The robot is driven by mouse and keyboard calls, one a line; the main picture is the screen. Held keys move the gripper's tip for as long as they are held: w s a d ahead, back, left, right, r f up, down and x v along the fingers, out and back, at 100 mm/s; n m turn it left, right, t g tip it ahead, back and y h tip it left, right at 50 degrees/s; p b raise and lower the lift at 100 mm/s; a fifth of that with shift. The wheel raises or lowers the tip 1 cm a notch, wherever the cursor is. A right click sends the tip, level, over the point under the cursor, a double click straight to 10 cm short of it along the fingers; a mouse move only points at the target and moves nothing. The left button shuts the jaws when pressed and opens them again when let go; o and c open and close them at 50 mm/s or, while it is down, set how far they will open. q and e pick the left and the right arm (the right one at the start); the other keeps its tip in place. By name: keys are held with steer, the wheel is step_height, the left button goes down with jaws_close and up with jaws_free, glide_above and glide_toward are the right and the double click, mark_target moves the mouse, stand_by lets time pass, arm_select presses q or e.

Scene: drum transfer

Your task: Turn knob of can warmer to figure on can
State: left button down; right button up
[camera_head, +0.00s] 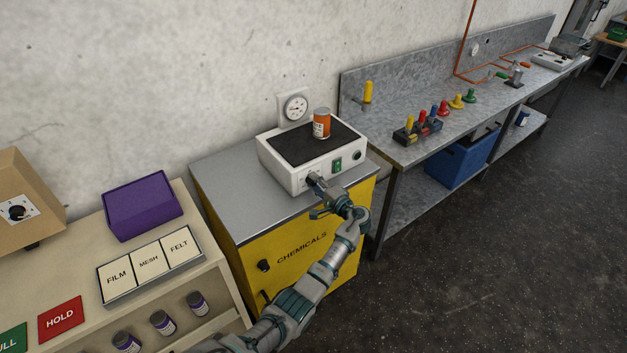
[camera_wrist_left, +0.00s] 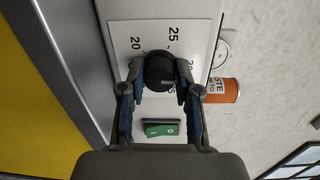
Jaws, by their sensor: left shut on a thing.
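The white can warmer (camera_head: 290,178) with a dark top plate stands on the yellow chemicals cabinet (camera_head: 320,262). An orange can (camera_head: 323,117) with a white label stands upright on the plate. In the left wrist view the can (camera_wrist_left: 229,90) shows partly, and no figure on it is readable. My left gripper (camera_head: 314,182) is at the warmer's front, its fingers shut around the black knob (camera_wrist_left: 158,66). The knob's dial card (camera_wrist_left: 122,31) shows 20 and 25 clearly, with higher figures partly covered. A light pointer line on the knob faces right in that view. My right gripper is out of view.
A green switch (camera_head: 337,165) is right of the knob on the warmer's front. A wall gauge (camera_head: 295,108) hangs behind. A purple box (camera_head: 142,207) and label tiles stand left. A grey workbench (camera_head: 400,148) with colored plugs runs right.

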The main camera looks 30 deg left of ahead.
arm_select(q)
steer(key=m+p, duration=0.1)
steer(key=m, duration=0.1)
steer(key=m+p, duration=0.1)
steer(key=m, duration=0.2)
steer(key=m+p, duration=0.2)
steer(key=shift+d+f, duration=0.2)
steer(key=shift+f, duration=0.1)
steer(key=shift+m+p, duration=0.3)
steer(key=shift+m, duration=0.4)
steer(key=shift+s+f+m+p, duration=0.15)
steer(key=shift+m+p, duration=0.35)
steer(key=shift+m, duration=0.55)
steer(key=shift+w+f+m+p, duration=0.1)
steer(key=shift+m+p, duration=0.35)
steer(key=shift+m, duration=0.6)
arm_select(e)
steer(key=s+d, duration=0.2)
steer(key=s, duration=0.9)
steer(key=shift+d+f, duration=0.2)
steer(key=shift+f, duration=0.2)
arm_select(q)
steer(key=c, duration=0.8)
jaws_free()
steer(key=shift+y, duration=0.3)
steer(key=shift+r, duration=0.15)
steer(key=v, duration=1.2)
